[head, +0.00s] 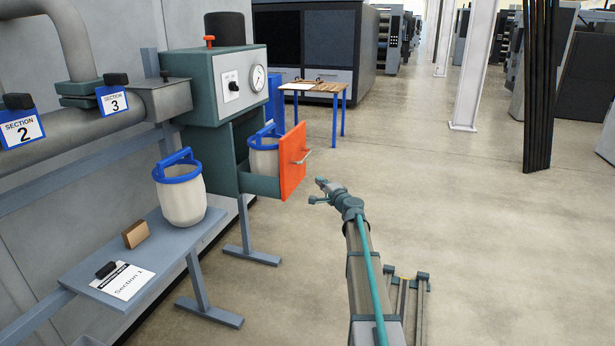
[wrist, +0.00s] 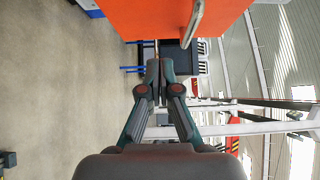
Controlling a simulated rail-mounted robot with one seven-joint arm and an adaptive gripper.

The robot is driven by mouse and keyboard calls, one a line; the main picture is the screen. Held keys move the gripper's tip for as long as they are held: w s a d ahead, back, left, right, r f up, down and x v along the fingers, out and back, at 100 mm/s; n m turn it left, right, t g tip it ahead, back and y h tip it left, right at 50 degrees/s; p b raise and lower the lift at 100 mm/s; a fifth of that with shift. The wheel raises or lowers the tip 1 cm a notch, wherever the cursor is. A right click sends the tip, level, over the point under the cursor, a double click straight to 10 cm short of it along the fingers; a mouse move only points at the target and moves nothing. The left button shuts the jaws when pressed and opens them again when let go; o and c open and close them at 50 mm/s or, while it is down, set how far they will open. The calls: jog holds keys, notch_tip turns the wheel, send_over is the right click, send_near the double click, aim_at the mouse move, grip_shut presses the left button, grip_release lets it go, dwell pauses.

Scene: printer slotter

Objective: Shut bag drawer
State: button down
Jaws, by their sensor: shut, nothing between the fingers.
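The bag drawer has an orange front (head: 293,161) with a metal handle and is pulled out of the teal cabinet (head: 230,85). A white bag with a blue rim and handle (head: 265,155) sits in the open drawer. My gripper (head: 320,190) is shut and empty, in front of the drawer and a little below its handle, apart from it in the head view. In the wrist view the orange front (wrist: 165,18) and its handle (wrist: 194,22) fill the top, beyond my shut fingertips (wrist: 160,64).
A second white bag (head: 182,200) stands on the grey bench (head: 170,250) at left, beside a brown block (head: 135,234) and a Section 1 sheet (head: 123,281). A small blue-legged table (head: 325,87) stands behind.

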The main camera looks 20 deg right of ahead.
send_near(296, 167)
jog(key=w+d, duration=0.3)
jog(key=w+a, duration=0.2)
jog(key=a, duration=0.1)
jog(key=shift+w, duration=0.25)
jog(key=shift+w+a, duration=0.25)
jog(key=shift+a, duration=0.05)
